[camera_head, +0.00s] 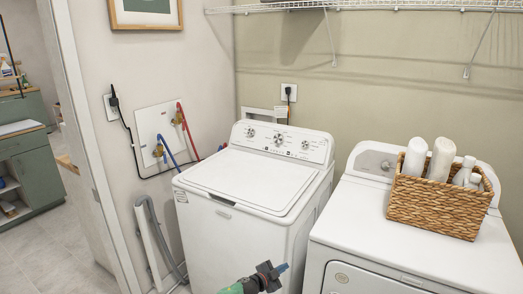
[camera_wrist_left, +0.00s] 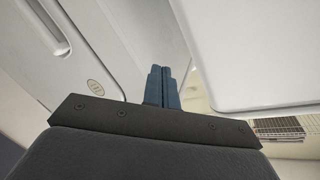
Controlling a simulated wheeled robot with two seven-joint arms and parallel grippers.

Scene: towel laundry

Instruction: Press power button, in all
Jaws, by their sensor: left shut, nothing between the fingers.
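A white top-loading washing machine (camera_head: 247,185) stands in the middle of the head view with its lid closed. Its control panel (camera_head: 281,141) at the back carries several knobs and small marks; I cannot make out which one is the power button. My left gripper (camera_head: 284,267) is low in the head view, in front of the washer's right front side and apart from the panel. In the left wrist view its two blue fingers (camera_wrist_left: 162,88) are together and empty. My right gripper is not in view.
A white dryer (camera_head: 420,238) stands to the right, with a woven basket (camera_head: 436,204) of white bottles on top. A narrow gap separates the machines. A wire shelf (camera_head: 370,5) hangs above. Hoses and a grey drain pipe (camera_head: 156,238) run along the left wall.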

